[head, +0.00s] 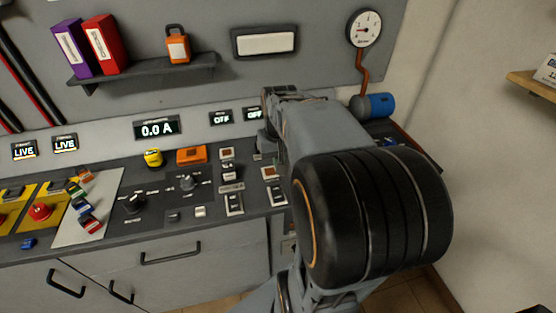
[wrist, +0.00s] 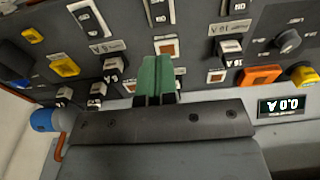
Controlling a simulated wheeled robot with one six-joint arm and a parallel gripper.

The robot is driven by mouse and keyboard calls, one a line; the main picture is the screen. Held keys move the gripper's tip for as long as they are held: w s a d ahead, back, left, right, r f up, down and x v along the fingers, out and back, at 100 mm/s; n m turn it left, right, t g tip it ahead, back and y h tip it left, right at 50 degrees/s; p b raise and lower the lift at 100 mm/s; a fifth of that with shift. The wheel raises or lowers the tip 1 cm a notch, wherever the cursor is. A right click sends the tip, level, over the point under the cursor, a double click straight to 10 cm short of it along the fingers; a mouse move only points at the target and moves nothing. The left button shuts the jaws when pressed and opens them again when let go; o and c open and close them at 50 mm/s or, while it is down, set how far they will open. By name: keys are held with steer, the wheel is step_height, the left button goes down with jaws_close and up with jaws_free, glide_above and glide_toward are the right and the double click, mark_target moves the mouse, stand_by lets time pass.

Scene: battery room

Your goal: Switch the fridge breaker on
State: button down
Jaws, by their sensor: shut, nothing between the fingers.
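My gripper (wrist: 157,78) is shut and empty, its green-padded fingers close together over the dark breaker panel (wrist: 130,35). In the head view my gripper (head: 266,142) points down at the panel's right part, and my arm hides much of it. Several breaker toggles show: one labelled 16 A (wrist: 230,50) to the right of the fingers, another (wrist: 113,71) to their left. Rocker switches (wrist: 158,12) marked ON stand beyond. I cannot read which breaker is the fridge's. I cannot tell whether the fingers touch anything.
Two displays (head: 220,118) read OFF; the current display (head: 157,128) reads 0.0 A. An orange block (head: 191,155) and a yellow knob (head: 153,157) sit left of the breakers. A shelf (head: 140,76) hangs above.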

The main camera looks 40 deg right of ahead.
mark_target(276, 186)
steer(key=p, duration=0.3)
steer(key=w+d+p, duration=0.1)
steer(key=p, duration=0.3)
steer(key=shift+r+t+h, duration=0.2)
steer(key=shift+t+h, duration=0.1)
steer(key=shift+t, duration=0.1)
steer(key=shift+w+f, duration=0.1)
steer(key=shift+f, duration=0.1)
steer(key=f, duration=0.4)
steer(key=w+f+p, duration=0.1)
steer(key=f, duration=0.4)
steer(key=w+f, duration=0.1)
steer(key=f, duration=0.3)
steer(key=shift+d+f, duration=0.35)
steer(key=shift+d, duration=0.05)
